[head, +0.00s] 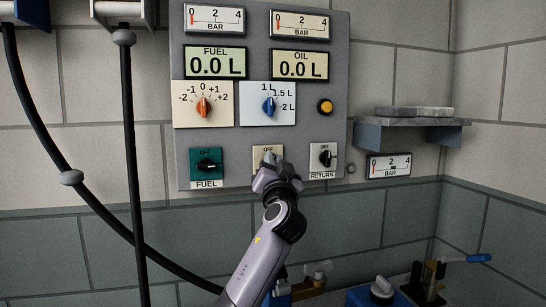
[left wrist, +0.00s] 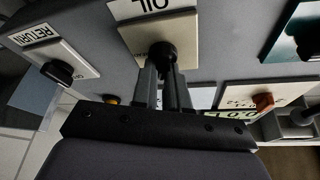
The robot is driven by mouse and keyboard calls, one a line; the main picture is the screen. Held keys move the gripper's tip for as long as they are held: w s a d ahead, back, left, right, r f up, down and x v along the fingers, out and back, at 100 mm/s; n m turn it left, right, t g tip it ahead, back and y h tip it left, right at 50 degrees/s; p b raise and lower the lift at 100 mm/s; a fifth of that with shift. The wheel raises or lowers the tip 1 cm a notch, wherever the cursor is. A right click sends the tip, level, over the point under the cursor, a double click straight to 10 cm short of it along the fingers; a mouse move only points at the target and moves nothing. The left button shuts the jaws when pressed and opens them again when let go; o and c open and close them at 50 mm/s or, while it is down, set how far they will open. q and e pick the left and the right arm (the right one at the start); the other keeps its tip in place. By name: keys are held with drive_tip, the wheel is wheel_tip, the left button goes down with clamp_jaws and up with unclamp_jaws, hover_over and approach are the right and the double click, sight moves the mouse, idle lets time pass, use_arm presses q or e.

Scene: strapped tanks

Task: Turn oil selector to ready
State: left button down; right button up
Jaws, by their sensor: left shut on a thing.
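The oil selector is a black knob (left wrist: 162,50) on a cream plate (head: 258,155) low on the grey panel, between the fuel and return selectors. My left gripper (head: 269,163) reaches up to it from below and covers most of the knob in the head view. In the left wrist view, the fingers of my left gripper (left wrist: 163,75) are shut on the knob, and the OIL label shows upside down on the plate. My right gripper is not in view.
The green fuel selector (head: 207,164) is on the left and the return selector (head: 325,158) close on the right. The oil display (head: 300,64) reads 0.0 L. A yellow button (head: 325,106) sits above right. A shelf (head: 408,130) juts out right of the panel. Black hoses (head: 131,150) hang left.

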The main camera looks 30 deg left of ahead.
use_arm(q)
drive_tip(key=shift+d+f+m+g+h+p, duration=0.25)
drive_tip(key=shift+m+h, duration=0.75)
drive_tip(key=shift+m, duration=1.55)
drive_tip(key=shift+a+r+m+g+h+p, duration=0.15)
drive_tip(key=shift+m+h+p, duration=0.55)
drive_tip(key=shift+m, duration=1.9)
drive_tip(key=shift+f+m+g+h+p, duration=0.15)
drive_tip(key=shift+m+h, duration=1.15)
drive_tip(key=shift+m, duration=1.25)
drive_tip(key=shift+w, duration=0.1)
drive_tip(key=c, duration=1.1)
unclamp_jaws()
drive_tip(key=shift+c, duration=0.2)
drive_tip(key=b+v, duration=0.1)
drive_tip(key=v, duration=0.6)
drive_tip(key=shift+b, duration=0.4)
